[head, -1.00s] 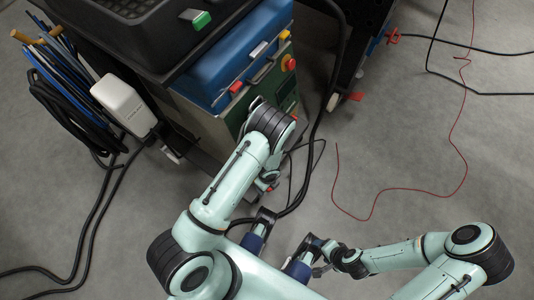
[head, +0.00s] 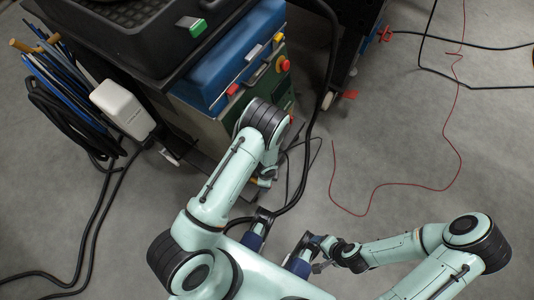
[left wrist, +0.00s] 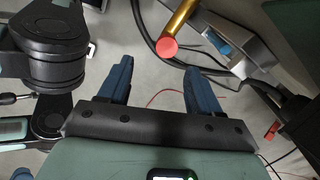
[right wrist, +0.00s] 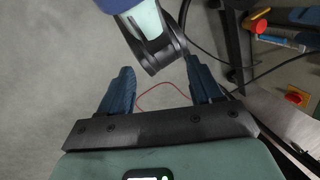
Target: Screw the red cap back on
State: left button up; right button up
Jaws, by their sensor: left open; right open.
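In the left wrist view a gold tube (left wrist: 182,20) ends in a round red cap (left wrist: 167,49), facing my camera beyond the fingers. Whether the cap is seated on the tube or loose cannot be told. My left gripper (left wrist: 158,75) is open, with nothing between its blue fingers, and the cap appears just above the gap. A red round end (right wrist: 261,26) shows at the upper right of the right wrist view. My right gripper (right wrist: 158,85) is open and empty; a link of my other arm crosses above it.
A machine with a blue top (head: 233,60) and red button (head: 283,65) stands beyond my left arm. Black cables (head: 317,110) hang beside it. A thin red wire (head: 400,184) lies on the grey floor, which is mostly clear at right.

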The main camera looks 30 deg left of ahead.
pick_arm(q)
jog(key=n, duration=0.2)
jog(key=f+n, duration=0.1)
jog(key=n, duration=0.3)
jog(key=shift+w+f+b, duration=0.15)
jog(key=shift+w+b, duration=0.1)
jog(key=shift+b, duration=0.05)
jog(key=n, duration=0.4)
jog(key=f+n, duration=0.1)
jog(key=n, duration=0.2)
jog(key=shift+w+f+b, duration=0.1)
jog(key=shift+w+b, duration=0.2)
jog(key=shift+w, duration=0.05)
jog(key=shift+f, duration=0.15)
notch_tip(320, 180, down, 8)
jog(key=b, duration=0.6)
jog(key=shift+f, duration=0.3)
pick_arm(e)
jog(key=w+d+f+t+h, duration=0.1)
jog(key=w+d+f+t, duration=0.1)
jog(key=w+f, duration=0.5)
jog(key=shift+w+d+f+m, duration=0.15)
jog(key=shift+d+f+m, duration=0.15)
jog(key=shift+d+f, duration=0.5)
pick_arm(q)
grip_shut()
jog(key=shift+m, duration=1.5)
